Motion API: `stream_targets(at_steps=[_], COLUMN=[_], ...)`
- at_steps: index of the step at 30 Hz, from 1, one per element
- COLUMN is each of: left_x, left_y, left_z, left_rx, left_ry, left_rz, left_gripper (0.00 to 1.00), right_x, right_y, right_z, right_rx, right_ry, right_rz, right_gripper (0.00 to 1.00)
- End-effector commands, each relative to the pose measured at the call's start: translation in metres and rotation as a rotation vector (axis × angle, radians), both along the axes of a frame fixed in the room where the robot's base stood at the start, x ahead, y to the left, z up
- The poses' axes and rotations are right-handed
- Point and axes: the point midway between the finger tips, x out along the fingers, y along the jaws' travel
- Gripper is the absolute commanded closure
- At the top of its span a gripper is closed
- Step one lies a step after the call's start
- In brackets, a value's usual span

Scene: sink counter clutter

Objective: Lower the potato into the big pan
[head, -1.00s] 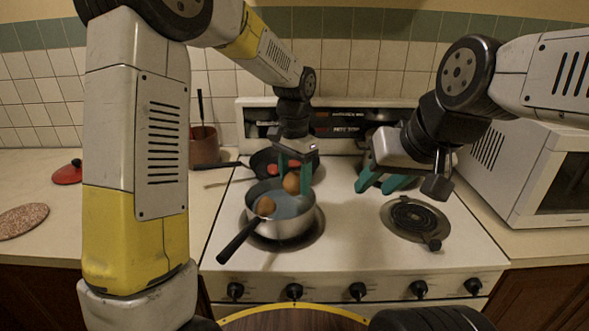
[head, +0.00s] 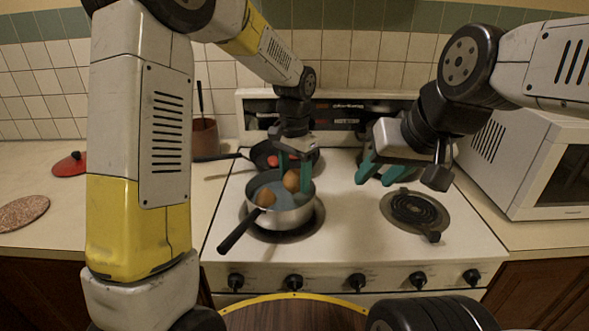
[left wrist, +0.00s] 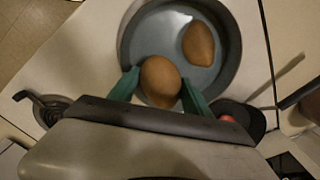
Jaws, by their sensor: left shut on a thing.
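My left gripper (head: 294,180) is shut on a brown potato (head: 291,180), held at the back right part of the silver pan (head: 285,221). In the left wrist view the held potato (left wrist: 160,80) sits between the green fingers and overlaps the pan's near rim; I cannot tell whether it touches the pan. A second brown potato (head: 264,197) lies inside on the blue-grey floor, and it also shows in the left wrist view (left wrist: 198,43). My right gripper (head: 379,173) is open and empty above the stove, right of the pan.
A black pan (head: 262,150) with a red thing (head: 275,160) stands behind the silver pan. The silver pan's black handle (head: 238,231) points front left. The right burner (head: 415,207) is bare. A microwave (head: 540,165) stands at right, a red lid (head: 69,165) at left.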

Motion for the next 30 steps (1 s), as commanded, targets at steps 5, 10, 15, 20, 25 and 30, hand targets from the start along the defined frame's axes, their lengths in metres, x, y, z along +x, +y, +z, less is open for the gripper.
stream_targets(at_steps=[5, 10, 15, 20, 25, 30], left_x=[0.000, 0.000, 0.000, 0.000, 0.000, 0.000], left_y=[0.000, 0.000, 0.000, 0.000, 0.000, 0.000], left_z=[-0.003, -0.005, -0.008, -0.010, -0.013, -0.015], left_rx=[0.000, 0.000, -0.001, 0.000, 0.000, 0.000], left_ry=[0.000, 0.000, -0.001, 0.000, 0.000, 0.000], left_rz=[0.000, 0.000, 0.001, 0.001, 0.001, 0.001], left_gripper=[0.91, 0.91, 0.91, 0.91, 0.91, 0.91], right_x=[0.000, 0.000, 0.000, 0.000, 0.000, 0.000], right_y=[0.000, 0.000, 0.000, 0.000, 0.000, 0.000], right_z=[0.000, 0.000, 0.000, 0.000, 0.000, 0.000], right_rx=[0.000, 0.000, 0.000, 0.000, 0.000, 0.000], right_ry=[0.000, 0.000, 0.000, 0.000, 0.000, 0.000], right_rz=[0.000, 0.000, 0.000, 0.000, 0.000, 0.000], right_gripper=[0.64, 0.64, 0.64, 0.64, 0.64, 0.64])
